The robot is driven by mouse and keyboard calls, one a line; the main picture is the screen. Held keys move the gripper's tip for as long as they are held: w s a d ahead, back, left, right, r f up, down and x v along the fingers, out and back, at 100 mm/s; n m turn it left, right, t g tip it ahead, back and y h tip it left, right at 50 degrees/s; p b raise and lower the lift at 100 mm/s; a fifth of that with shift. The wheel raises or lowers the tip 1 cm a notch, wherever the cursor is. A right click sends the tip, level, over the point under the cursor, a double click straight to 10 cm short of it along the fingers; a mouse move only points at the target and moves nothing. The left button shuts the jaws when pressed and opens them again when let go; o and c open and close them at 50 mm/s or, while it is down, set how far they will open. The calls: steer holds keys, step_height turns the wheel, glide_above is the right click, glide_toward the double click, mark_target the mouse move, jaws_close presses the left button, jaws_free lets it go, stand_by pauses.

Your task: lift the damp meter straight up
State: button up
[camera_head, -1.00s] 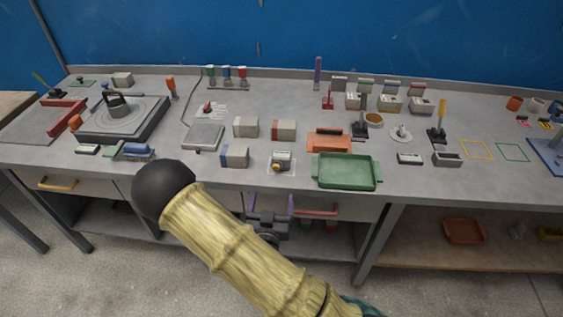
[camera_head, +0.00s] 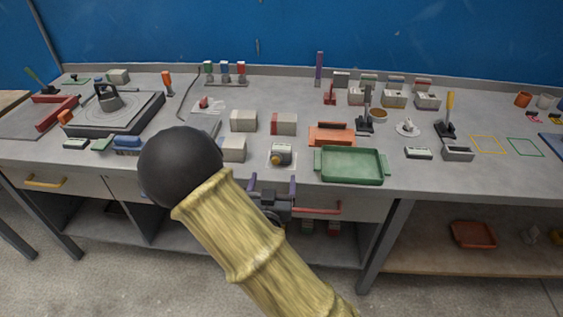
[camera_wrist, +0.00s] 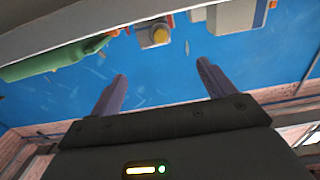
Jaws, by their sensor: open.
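The thing I take to be the damp meter (camera_head: 281,152) is a small grey-white device with a yellow round part. It sits on a pale square patch near the bench's front edge. In the wrist view it shows at the top (camera_wrist: 154,32), partly cut by the bench edge. My gripper (camera_head: 272,184) is open, with two purple fingers apart and nothing between them. It is in front of the bench edge, just below the meter in the head view. In the wrist view my fingers (camera_wrist: 162,70) point toward the meter without touching it.
A green tray (camera_head: 352,178) stands right of the meter, with an orange tray (camera_head: 331,141) behind it. Grey blocks (camera_head: 234,154) stand close on the left. A drawer with a red handle (camera_head: 318,209) lies below the bench edge. My arm hides part of the bench front.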

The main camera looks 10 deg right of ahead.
mark_target(281, 151)
steer(key=p+x, duration=0.1)
steer(key=x, duration=0.6)
steer(key=shift+p, duration=0.35)
steer(key=shift+w, duration=0.15)
steer(key=shift+w+d, duration=0.1)
steer(key=x, duration=0.2)
steer(key=p+x, duration=0.1)
steer(key=x, duration=0.2)
steer(key=shift+d+f, duration=0.1)
steer(key=shift+d, duration=0.3)
steer(key=c, duration=1.3)
steer(key=shift+r, duration=0.2)
